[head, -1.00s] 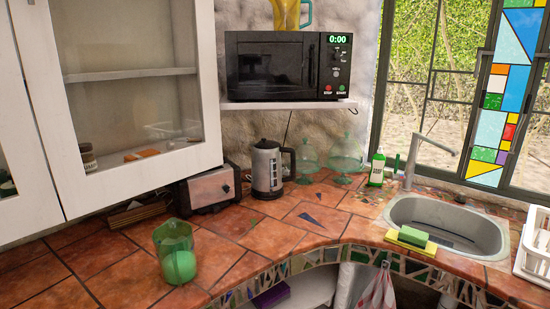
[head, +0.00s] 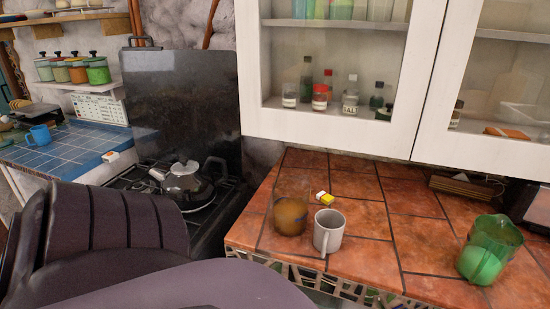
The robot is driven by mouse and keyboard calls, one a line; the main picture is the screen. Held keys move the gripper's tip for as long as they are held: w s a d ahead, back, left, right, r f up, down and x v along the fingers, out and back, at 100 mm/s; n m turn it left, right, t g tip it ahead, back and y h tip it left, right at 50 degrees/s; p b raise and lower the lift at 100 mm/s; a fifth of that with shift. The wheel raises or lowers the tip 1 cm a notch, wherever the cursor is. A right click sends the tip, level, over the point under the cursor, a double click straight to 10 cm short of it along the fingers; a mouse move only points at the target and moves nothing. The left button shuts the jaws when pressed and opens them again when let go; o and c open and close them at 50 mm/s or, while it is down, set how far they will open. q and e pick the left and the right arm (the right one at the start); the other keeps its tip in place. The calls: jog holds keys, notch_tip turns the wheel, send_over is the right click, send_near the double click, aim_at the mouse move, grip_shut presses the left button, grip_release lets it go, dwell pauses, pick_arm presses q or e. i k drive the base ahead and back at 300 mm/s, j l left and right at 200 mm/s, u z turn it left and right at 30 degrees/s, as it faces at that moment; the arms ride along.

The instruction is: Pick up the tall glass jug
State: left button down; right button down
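A green see-through glass vessel (head: 497,238) stands upright on the tiled counter at the right of the head view. A bright green round shape shows at its lower front, and I cannot tell whether it is inside or in front. To the left, a clear glass vessel (head: 291,214) with brown contents stands near the counter's front edge. I cannot tell for sure which vessel is the tall glass jug. Neither gripper shows. A large dark part of my own arm fills the lower left, well apart from both vessels.
A white mug (head: 328,231) stands right of the brown-filled glass, with a small yellow-and-white box (head: 325,199) behind it. White cabinets (head: 335,128) hang low above the counter (head: 370,265). A kettle (head: 184,181) sits on the stove at left. Tiles between mug and green vessel are clear.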

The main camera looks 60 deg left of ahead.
aim_at(288, 212)
jog(key=u, duration=1.85)
